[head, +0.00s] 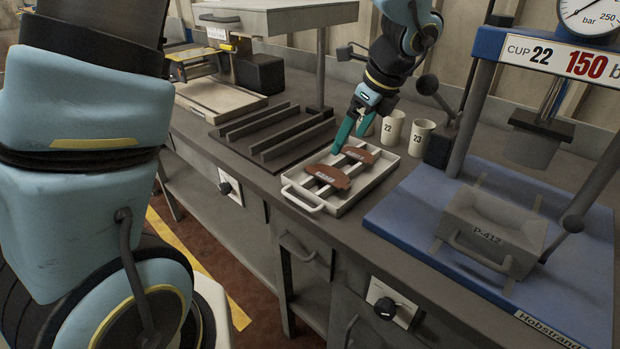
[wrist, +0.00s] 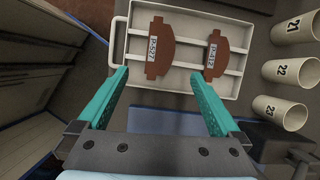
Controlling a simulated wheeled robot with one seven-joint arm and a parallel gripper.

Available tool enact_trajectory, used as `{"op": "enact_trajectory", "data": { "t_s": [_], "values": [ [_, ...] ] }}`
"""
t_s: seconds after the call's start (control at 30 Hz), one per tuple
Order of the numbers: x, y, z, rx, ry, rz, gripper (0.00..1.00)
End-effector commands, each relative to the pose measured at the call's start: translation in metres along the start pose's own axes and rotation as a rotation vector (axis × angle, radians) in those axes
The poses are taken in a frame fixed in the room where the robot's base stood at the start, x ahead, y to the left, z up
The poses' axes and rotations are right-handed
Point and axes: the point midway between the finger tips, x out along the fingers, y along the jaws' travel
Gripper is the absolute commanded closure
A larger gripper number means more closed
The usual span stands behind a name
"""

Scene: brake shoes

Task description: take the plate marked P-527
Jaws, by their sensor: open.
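A tray (head: 352,204) on the bench holds two brown plates on light rails. In the wrist view, the left plate (wrist: 158,48) has a sideways label that reads P-527. It is the nearer plate (head: 328,177) in the head view. The other plate (wrist: 217,57) lies to its right, and its label is hard to read; it is the farther plate (head: 359,154) in the head view. My gripper (wrist: 158,75) is open and empty, pointing down over the tray. Between its teal fingers, the lower end of the P-527 plate shows, nearer the left finger.
Cups marked 21, 22 (head: 392,127) and 23 (head: 421,138) stand behind the tray. A blue press (head: 400,215) with a block marked P-412 (head: 490,232) stands to the right. A dark slotted rack (head: 275,138) lies left of the tray.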

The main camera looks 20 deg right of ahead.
Motion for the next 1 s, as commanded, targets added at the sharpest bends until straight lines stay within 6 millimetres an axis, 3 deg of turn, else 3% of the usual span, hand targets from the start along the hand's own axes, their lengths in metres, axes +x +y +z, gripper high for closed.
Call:
{"op": "enact_trajectory", "data": {
  "t_s": [0.13, 0.4, 0.63, 0.83, 1.0],
  "values": [
    [0.005, -0.006, -0.009, 0.067, -0.015, -0.008, 0.0],
    [0.045, -0.006, -0.007, 0.062, -0.013, -0.007, 0.0],
    [0.061, -0.005, -0.005, 0.06, -0.012, -0.005, 0.0],
    [0.091, -0.003, -0.003, 0.06, -0.012, -0.005, 0.0],
    [0.104, -0.004, -0.003, 0.059, -0.012, -0.007, 0.0]
  ]
}}
